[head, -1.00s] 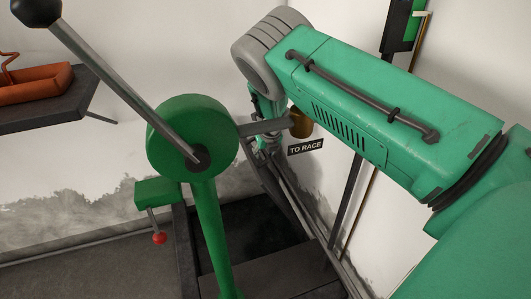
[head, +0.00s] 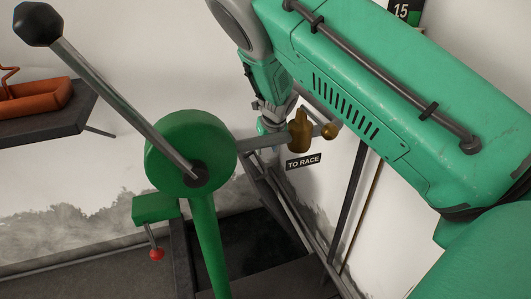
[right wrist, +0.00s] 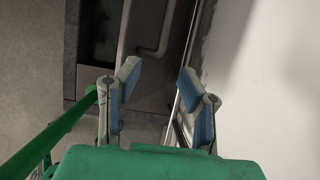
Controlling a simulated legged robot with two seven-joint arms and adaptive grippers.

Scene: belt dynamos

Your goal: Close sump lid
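The sump shows as a dark opening in the floor (head: 245,235) behind the green post in the head view. It also shows at the upper left of the right wrist view (right wrist: 98,38), inside a dark frame. A grey panel with a bent bar (right wrist: 150,38), possibly the lid, lies right of the opening; I cannot tell how far it is open. My right gripper (right wrist: 159,82) is open and empty, its blue pads apart, above the floor near the wall. In the head view its fingers are small and partly hidden behind the lever's bar. My left gripper is out of view.
A green post with a wheel (head: 190,152) and long black-knobbed lever (head: 110,95) stands in front of the opening. A brass fitting (head: 299,130) sits on its side bar. A shelf (head: 50,112) with an orange tray is at left. The wall stands close on the right.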

